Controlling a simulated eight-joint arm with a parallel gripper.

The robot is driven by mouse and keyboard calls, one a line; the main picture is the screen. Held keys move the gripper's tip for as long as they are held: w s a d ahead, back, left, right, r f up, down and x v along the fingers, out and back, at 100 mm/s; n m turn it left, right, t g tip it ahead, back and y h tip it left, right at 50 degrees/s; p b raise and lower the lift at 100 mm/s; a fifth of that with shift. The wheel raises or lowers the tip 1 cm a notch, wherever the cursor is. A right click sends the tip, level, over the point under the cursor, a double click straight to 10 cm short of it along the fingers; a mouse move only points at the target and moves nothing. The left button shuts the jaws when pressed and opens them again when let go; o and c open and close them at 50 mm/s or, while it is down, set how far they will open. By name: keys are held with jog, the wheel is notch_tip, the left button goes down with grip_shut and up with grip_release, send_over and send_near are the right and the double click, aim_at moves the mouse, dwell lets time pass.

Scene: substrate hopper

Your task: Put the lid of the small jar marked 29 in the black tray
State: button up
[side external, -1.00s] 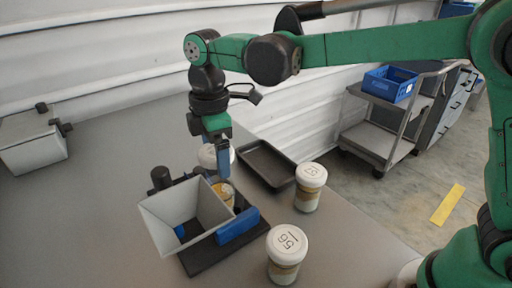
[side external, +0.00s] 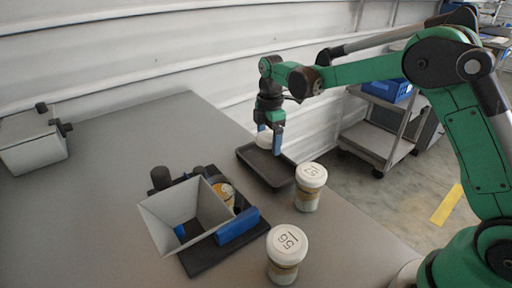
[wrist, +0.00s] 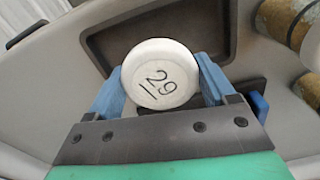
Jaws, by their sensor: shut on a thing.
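The white lid marked 29 (wrist: 161,75) is between the blue fingers of my gripper (wrist: 160,88) in the wrist view. My gripper (side external: 270,142) is shut on the lid (side external: 265,140), which it holds over the far part of the black tray (side external: 272,170) in the side view. In the wrist view the tray (wrist: 100,44) lies beyond and below the lid. I cannot tell the exact gap between lid and tray. The open jar (side external: 226,193) stands behind the grey hopper, partly hidden by it.
A grey hopper (side external: 165,222) on a black base stands left of the tray.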

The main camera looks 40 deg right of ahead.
aim_at(268, 166)
jog(key=shift+f, duration=3)
jog(key=o, duration=0.9)
jog(key=shift+c, duration=0.2)
jog(key=shift+r, duration=3.7)
jog(key=shift+r, duration=0.1)
